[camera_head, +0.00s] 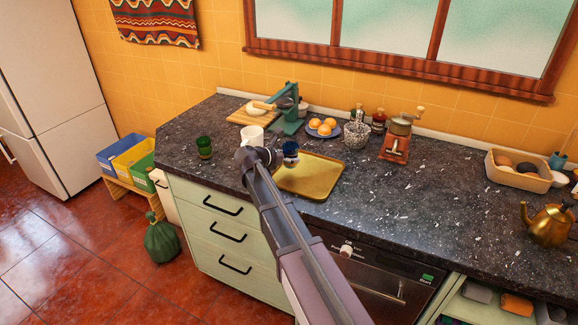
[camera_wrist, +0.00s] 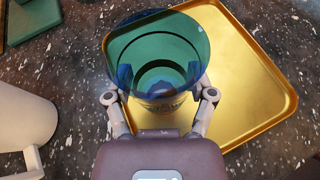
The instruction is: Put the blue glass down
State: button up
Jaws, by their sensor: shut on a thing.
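The blue glass (camera_head: 290,150) is upright, held at the left part of the gold tray (camera_head: 322,178) in the head view. My gripper (camera_head: 279,154) is shut on it. In the wrist view the glass (camera_wrist: 158,38) sits between my two fingers (camera_wrist: 160,76), which press its sides, and its open rim faces the camera. It overlaps the left edge of the tray (camera_wrist: 262,90) there. I cannot tell whether its base touches the tray or hangs above it. My arm hides part of the counter below.
A white mug (camera_head: 252,134) stands close to the left of my gripper; it also shows in the wrist view (camera_wrist: 22,108). A green glass (camera_head: 204,147) stands farther left. A green press (camera_head: 288,110) and a fruit plate (camera_head: 323,128) are behind. The tray's right part is bare.

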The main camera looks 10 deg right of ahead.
aim_at(285, 165)
jog(key=shift+f+b, duration=1.55)
jog(key=shift+f, duration=0.2)
jog(key=shift+f, duration=0.1)
jog(key=o, duration=1.2)
jog(key=shift+c, duration=0.2)
jog(key=shift+s+r, duration=0.1)
jog(key=shift+r, duration=0.15)
jog(key=p+v, duration=0.4)
jog(key=v, duration=0.6)
jog(key=shift+s+a+r, duration=0.1)
jog(key=shift+a+r, duration=0.05)
jog(key=shift+a, duration=0.15)
jog(key=shift+s+a+r+p, duration=0.2)
jog(key=shift+s+a+p, duration=0.15)
jog(key=shift+a, duration=0.2)
